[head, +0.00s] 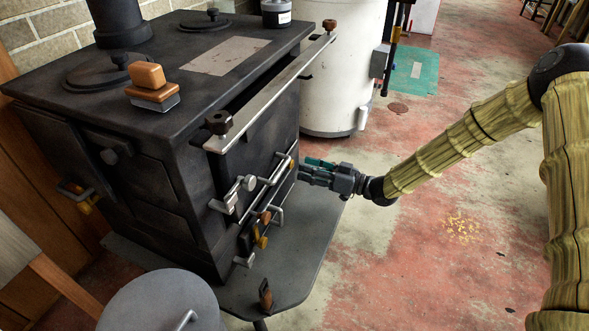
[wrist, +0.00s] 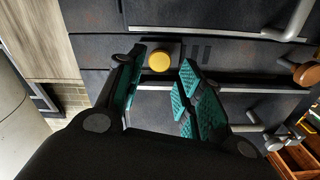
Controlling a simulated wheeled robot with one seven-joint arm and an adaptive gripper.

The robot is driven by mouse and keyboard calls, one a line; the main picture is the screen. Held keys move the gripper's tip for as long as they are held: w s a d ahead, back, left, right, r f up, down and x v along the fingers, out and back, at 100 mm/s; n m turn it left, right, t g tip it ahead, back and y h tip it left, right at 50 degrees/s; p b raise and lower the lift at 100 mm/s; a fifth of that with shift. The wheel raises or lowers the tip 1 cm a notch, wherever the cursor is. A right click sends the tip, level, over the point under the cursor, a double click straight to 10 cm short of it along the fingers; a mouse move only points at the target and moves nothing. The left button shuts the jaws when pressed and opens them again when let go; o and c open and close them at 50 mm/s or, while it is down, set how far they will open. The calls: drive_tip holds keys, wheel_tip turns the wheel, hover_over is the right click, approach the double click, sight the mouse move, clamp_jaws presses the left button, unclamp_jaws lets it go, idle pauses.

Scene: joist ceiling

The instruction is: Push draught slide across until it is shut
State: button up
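The draught slide shows in the wrist view as a dark plate with a round yellow knob (wrist: 158,61) on the black stove front (wrist: 95,50). Several narrow dark slots (wrist: 205,53) show to the right of the knob. My gripper (head: 304,169) is at the far right end of the stove front in the head view, its fingers pointing at it. In the wrist view the teal-padded fingers are open, and the knob appears in the gap between their tips. I cannot tell whether either finger touches it. In the head view, a small yellow piece (head: 291,163) shows near the fingertips.
A metal rail (head: 275,90) runs along the stove's top edge, above my gripper. Bar handles (head: 232,197) stick out from the front. A dark floor plate (head: 310,225) lies below. A white cylinder (head: 340,70) stands behind. The red floor to the right is open.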

sight(292, 165)
drive_tip(key=shift+b+x, duration=0.8)
drive_tip(key=shift+x, duration=1.85)
clamp_jaws()
